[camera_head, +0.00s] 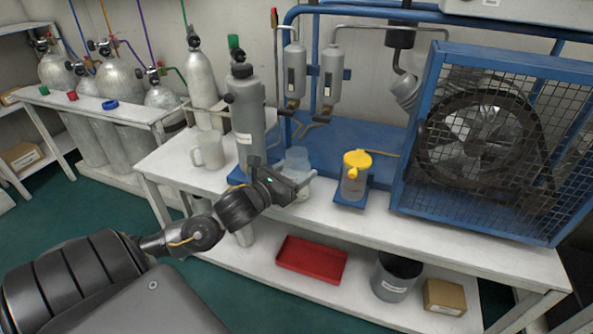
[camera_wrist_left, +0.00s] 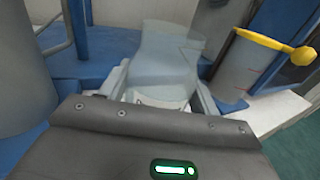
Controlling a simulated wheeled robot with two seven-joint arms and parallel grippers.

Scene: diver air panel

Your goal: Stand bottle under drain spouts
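A translucent grey bottle (camera_head: 297,158) with a wide neck is upright at the bench's front edge, left of the yellow-topped jug. In the left wrist view the bottle (camera_wrist_left: 166,62) is between the fingers of my left gripper (camera_head: 301,182), which lie against both its sides; the gripper looks shut on it. Whether its base touches the bench is hidden. Two grey filter housings hang behind it on the blue frame, with drain spouts at their lower ends, the left spout (camera_head: 291,107) and the right spout (camera_head: 325,115). My right gripper is not in view.
A tall grey cylinder (camera_head: 246,115) and a white mug (camera_head: 208,151) stand to the left. A yellow-topped jug (camera_head: 355,178) stands close right, before a caged fan (camera_head: 480,140). A red tray (camera_head: 311,260) lies on the lower shelf. The blue base below the spouts looks mostly clear.

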